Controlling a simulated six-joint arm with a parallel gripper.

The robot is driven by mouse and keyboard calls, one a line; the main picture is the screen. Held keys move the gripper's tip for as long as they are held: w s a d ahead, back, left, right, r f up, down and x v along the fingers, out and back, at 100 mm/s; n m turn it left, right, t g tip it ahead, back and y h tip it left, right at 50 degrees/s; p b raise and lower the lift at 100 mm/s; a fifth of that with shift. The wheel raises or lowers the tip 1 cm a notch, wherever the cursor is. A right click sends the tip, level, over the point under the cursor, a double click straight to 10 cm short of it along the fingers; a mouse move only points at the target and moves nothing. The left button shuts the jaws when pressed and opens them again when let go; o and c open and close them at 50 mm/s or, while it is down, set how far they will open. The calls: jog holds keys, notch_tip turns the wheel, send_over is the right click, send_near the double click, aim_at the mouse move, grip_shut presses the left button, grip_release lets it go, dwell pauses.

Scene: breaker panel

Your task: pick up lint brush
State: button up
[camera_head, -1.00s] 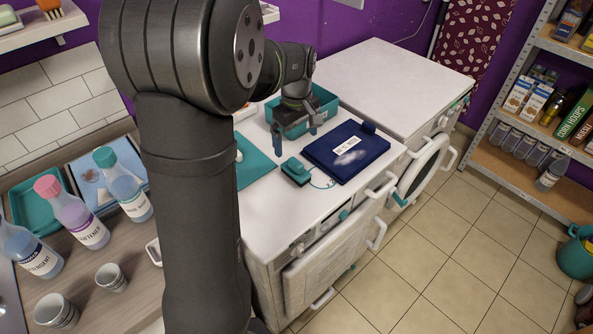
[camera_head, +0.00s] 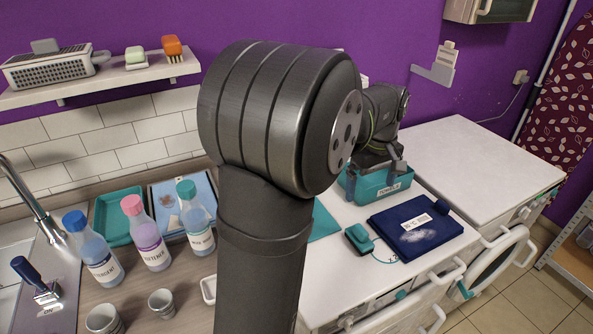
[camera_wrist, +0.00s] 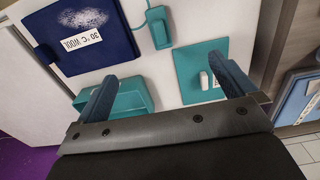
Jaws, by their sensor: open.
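The lint brush seems to be the teal block-like tool (camera_head: 358,239) with a thin cord, lying on the white worktop just left of a navy folded cloth (camera_head: 416,228). The cloth has a pale fuzzy patch and a white label. In the wrist view the brush (camera_wrist: 158,28) lies at the top centre, beyond my fingers, with the cloth (camera_wrist: 80,30) to its left. My gripper (camera_head: 377,176) is open and empty above the worktop, in front of or over the teal bin. In the wrist view its two fingers (camera_wrist: 163,72) are spread wide, apart from the brush.
The teal bin (camera_head: 383,188) stands behind the brush. A flat teal mat (camera_wrist: 203,78) with a small white item lies beside it. Several bottles (camera_head: 147,238) and two cups stand on the left counter. The white top at right (camera_head: 470,155) is clear.

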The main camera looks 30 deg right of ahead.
aim_at(361, 229)
jog(key=f+m, duration=0.4)
jog(key=m, duration=0.2)
jog(key=f+m+h, duration=0.1)
jog(key=f+m, duration=0.4)
jog(key=m, duration=0.1)
jog(key=f+m, duration=0.5)
jog(key=m, duration=0.1)
jog(key=shift+w+d, duration=0.15)
jog(key=shift+w, duration=0.1)
notch_tip(361, 229, down, 5)
jog(key=shift+f, duration=0.1)
jog(key=c, duration=0.9)
